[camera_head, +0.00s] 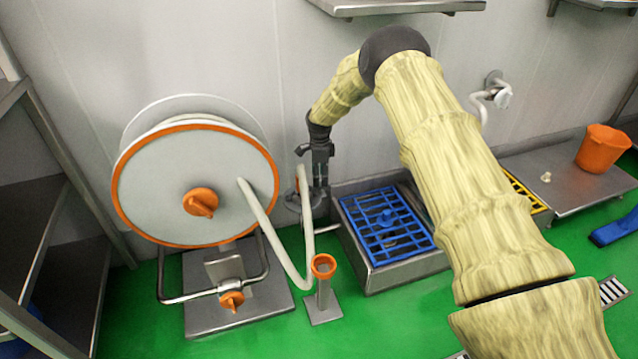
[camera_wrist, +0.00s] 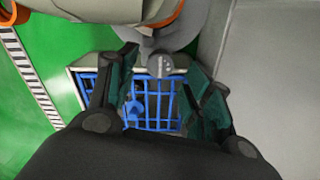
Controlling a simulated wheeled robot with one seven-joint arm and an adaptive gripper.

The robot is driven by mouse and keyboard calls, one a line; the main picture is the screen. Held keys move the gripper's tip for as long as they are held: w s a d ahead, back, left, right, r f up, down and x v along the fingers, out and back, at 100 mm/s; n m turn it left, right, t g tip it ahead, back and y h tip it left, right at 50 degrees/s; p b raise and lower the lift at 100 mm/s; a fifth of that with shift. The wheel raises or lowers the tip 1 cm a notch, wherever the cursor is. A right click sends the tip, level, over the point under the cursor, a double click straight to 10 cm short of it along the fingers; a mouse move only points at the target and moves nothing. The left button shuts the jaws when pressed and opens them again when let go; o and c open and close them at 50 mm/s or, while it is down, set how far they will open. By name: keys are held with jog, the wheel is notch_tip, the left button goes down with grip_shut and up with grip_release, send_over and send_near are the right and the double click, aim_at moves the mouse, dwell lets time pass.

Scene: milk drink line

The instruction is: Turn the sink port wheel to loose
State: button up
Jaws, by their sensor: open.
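A grey round part (camera_wrist: 178,28) with a small knob facing the wrist camera shows at the top of the wrist view; it looks like the sink port wheel. In the head view, grey round fittings (camera_head: 293,201) stand low by the wall, left of the blue-grated sink (camera_head: 347,247), partly hidden by my gripper and a pale hose. My gripper (camera_head: 318,188) points down over these fittings. In the wrist view its two dark fingers (camera_wrist: 160,78) are apart, one on each side of the knob. I cannot tell whether they touch it. The wheel's setting is not readable.
A hose reel (camera_head: 160,185) with orange rim and knob stands left of my gripper. The wall is close behind. An orange bucket (camera_head: 601,148) stands on the right bench.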

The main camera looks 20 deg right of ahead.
jog(key=shift+f, duration=1.25)
jog(key=c, duration=1)
